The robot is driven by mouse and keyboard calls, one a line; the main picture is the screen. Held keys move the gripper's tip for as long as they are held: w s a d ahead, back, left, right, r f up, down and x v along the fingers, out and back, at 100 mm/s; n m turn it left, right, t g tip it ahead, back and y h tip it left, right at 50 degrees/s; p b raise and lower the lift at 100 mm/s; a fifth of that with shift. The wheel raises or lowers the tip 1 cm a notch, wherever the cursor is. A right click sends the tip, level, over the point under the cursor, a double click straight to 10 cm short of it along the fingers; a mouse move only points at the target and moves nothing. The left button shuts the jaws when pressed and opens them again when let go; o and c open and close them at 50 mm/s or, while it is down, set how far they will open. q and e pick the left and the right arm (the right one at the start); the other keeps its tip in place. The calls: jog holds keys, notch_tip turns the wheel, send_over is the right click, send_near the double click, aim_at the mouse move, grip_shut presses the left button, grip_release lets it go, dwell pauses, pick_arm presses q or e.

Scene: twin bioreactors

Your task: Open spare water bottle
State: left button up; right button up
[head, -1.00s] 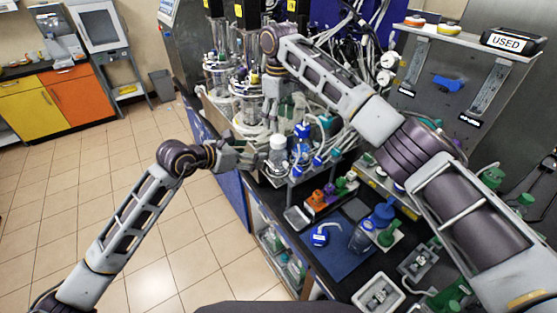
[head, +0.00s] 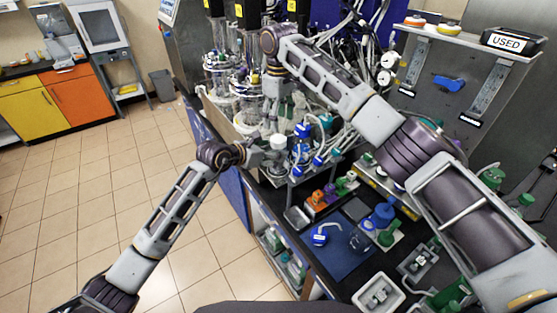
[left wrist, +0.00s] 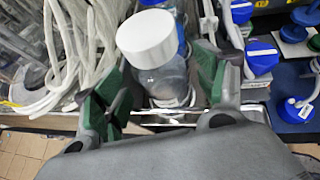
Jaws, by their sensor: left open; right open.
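A clear bottle with a white screw cap, apparently the spare water bottle (left wrist: 165,83), stands in the rack on the bench. Its white cap (head: 278,141) is on, and the cap fills the upper middle of the left wrist view (left wrist: 147,38). My left gripper (head: 268,155) is at the bottle, its body hiding the lower part in the head view. In the left wrist view its green-padded fingers (left wrist: 158,85) are open, one on each side of the bottle, with gaps showing. My right gripper (head: 272,105) points down among the tubing behind the bottle; its fingers are hard to make out.
Blue-capped bottles (head: 302,145) stand close to the right of the white cap. White tubing (left wrist: 65,50) lies close to the left. A blue mat (head: 340,252) and blue-topped bottle (head: 382,214) are nearer on the bench. The floor at left is clear.

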pick_arm(q)
jog(key=shift+x, duration=1.45)
jog(key=c, duration=1.1)
grip_shut()
pick_arm(e)
jog(key=shift+c, duration=1)
jog(key=m, duration=0.6)
jog(key=shift+m, duration=0.3)
jog(key=m, duration=0.6)
jog(key=shift+r+m, duration=0.1)
jog(key=shift+m, duration=0.3)
jog(key=m, duration=0.6)
jog(key=shift+r+m, duration=0.1)
jog(key=shift+m, duration=0.3)
jog(key=m, duration=0.6)
jog(key=shift+m, duration=0.4)
